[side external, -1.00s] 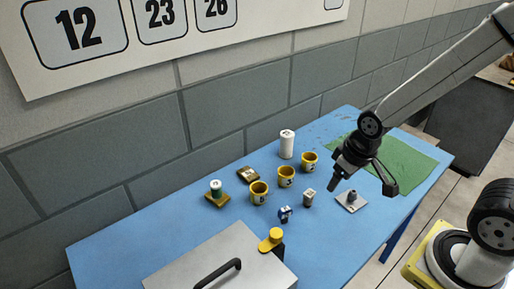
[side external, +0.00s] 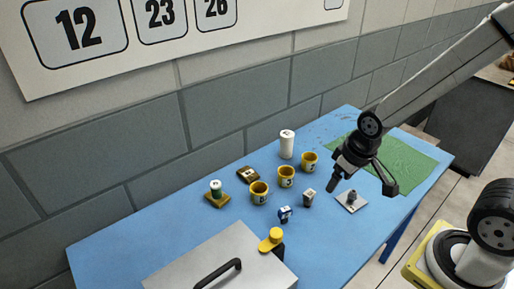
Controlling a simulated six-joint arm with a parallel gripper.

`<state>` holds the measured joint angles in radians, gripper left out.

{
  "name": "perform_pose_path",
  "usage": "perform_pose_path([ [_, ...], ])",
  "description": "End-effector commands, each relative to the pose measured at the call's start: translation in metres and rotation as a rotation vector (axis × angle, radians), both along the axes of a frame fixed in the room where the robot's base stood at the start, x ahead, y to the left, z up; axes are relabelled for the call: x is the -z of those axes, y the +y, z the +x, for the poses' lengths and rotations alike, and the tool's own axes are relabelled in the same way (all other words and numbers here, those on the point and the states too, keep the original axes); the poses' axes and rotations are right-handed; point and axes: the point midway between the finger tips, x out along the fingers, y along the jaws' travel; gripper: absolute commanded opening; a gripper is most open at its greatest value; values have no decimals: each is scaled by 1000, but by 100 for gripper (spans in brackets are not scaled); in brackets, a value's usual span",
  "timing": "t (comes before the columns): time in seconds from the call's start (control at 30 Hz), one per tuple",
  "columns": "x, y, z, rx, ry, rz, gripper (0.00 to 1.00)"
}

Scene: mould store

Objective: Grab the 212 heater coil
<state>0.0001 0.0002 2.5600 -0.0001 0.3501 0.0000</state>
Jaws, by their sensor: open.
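I cannot tell which thing is the 212 heater coil, as the labels on the parts are too small to read. Three yellow cup-shaped parts with dark insides, the front one (side external: 259,193), the middle one (side external: 286,178) and the back one (side external: 309,163), stand in a slanting row on the blue table. My gripper (side external: 361,189) is open and empty, with its fingers pointing down to the right of the row. A square grey plate with a dark knob (side external: 351,202) lies just below it in the picture.
The blue table (side external: 130,235) also holds a white cylinder (side external: 287,146), a brown block (side external: 248,174), a green-and-white spool on a gold base (side external: 216,190), a blue part (side external: 285,214), a grey block (side external: 309,199), a silver case (side external: 200,260), a yellow knob (side external: 271,241) and a green mat (side external: 410,160).

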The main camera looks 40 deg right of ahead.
Motion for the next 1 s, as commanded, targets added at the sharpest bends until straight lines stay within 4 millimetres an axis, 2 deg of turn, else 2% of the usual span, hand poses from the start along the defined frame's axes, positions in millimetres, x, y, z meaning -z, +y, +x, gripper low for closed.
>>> perform_pose_path([
  [0.27, 2, -2, 1, 27, 16, 8, 83],
  [0.47, 12, -13, 6, 153, 98, 53, 83],
  [1.0, 69, -57, 28, 798, 492, 397, 83],
])
